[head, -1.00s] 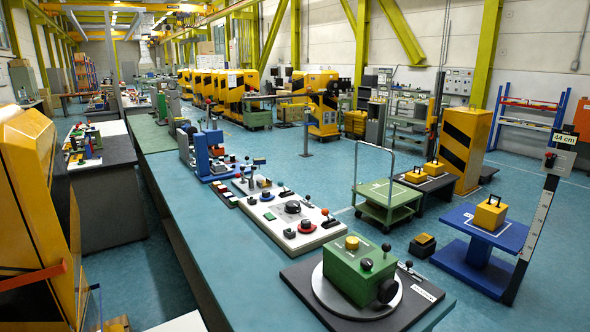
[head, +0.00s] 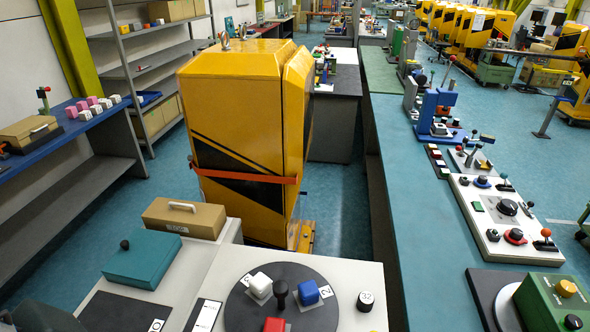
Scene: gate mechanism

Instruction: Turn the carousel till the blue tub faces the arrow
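The carousel is a dark round disc (head: 240,308) on a pale bench top at the bottom centre of the head view; its near part is cut off by the frame edge. A black knob (head: 280,292) stands at its middle. The blue tub (head: 308,291) is on the right of the disc, beside a card marked 2. A white tub (head: 260,285) is at the far left of the disc, and a red tub (head: 274,325) is at the near side, partly cut off. I cannot make out the arrow for certain. Neither gripper is in view.
A small black-and-white knob (head: 365,301) stands right of the disc. A white label strip (head: 207,315) lies left of it. A teal box (head: 143,260) and a brown case (head: 184,217) are further left. A tall yellow cabinet (head: 247,130) stands behind the bench.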

